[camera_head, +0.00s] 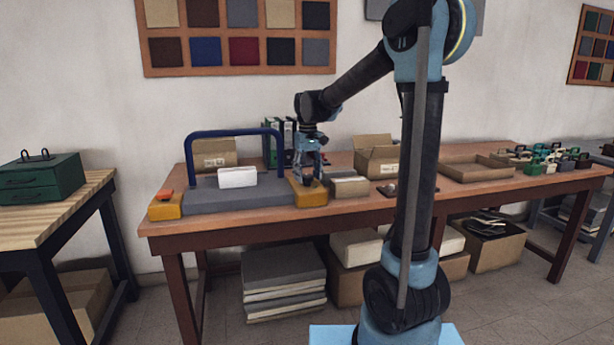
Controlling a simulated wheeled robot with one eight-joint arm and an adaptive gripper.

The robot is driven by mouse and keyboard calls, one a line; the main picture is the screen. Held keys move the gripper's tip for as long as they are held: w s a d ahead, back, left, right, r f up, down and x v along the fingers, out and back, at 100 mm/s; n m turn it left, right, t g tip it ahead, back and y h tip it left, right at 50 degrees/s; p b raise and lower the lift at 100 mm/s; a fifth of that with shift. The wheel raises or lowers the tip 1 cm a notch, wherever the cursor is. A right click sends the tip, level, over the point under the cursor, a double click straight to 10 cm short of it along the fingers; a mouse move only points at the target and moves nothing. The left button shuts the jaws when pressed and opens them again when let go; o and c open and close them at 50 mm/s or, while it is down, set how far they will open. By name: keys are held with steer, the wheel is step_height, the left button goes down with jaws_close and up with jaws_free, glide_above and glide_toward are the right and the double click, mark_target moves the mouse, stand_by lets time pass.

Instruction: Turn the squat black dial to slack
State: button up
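A low machine with a grey bed (240,203), a blue arch and yellow end blocks stands on the long wooden table. My gripper (309,178) points down over the right yellow block (302,197). A small dark shape shows at the fingertips, on top of that block. It may be the squat black dial, but the fingers cover most of it. I cannot tell whether the fingers touch it or how wide they are. No dial marking or slack setting is readable. The left yellow block (165,208) carries a small orange-red part (165,194).
A white block (237,177) lies on the bed under the blue arch (187,160). A small cardboard box (349,187) stands close to the right of the yellow block. An open carton (377,161) is behind it. A shallow tray (476,174) sits farther right.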

mark_target(308, 176)
stand_by(0.3)
step_height(308, 176, up, 12)
stand_by(0.6)
steer(key=shift+d, duration=0.1)
steer(key=s+d+f+m+t, duration=0.1)
steer(key=s+d+f+m, duration=0.1)
steer(key=s+d+f, duration=0.8)
steer(key=s+d+f+m+t, duration=0.15)
steer(key=s+d+f, duration=0.25)
steer(key=s+d, duration=0.65)
steer(key=s+f+m, duration=0.2)
steer(key=s+f, duration=0.9)
steer(key=shift+s+d+f, duration=0.25)
steer(key=shift+s+f, duration=0.05)
steer(key=shift+f, duration=0.1)
steer(key=shift+w, duration=0.1)
steer(key=shift+w+f, duration=0.2)
steer(key=shift+w, duration=0.15)
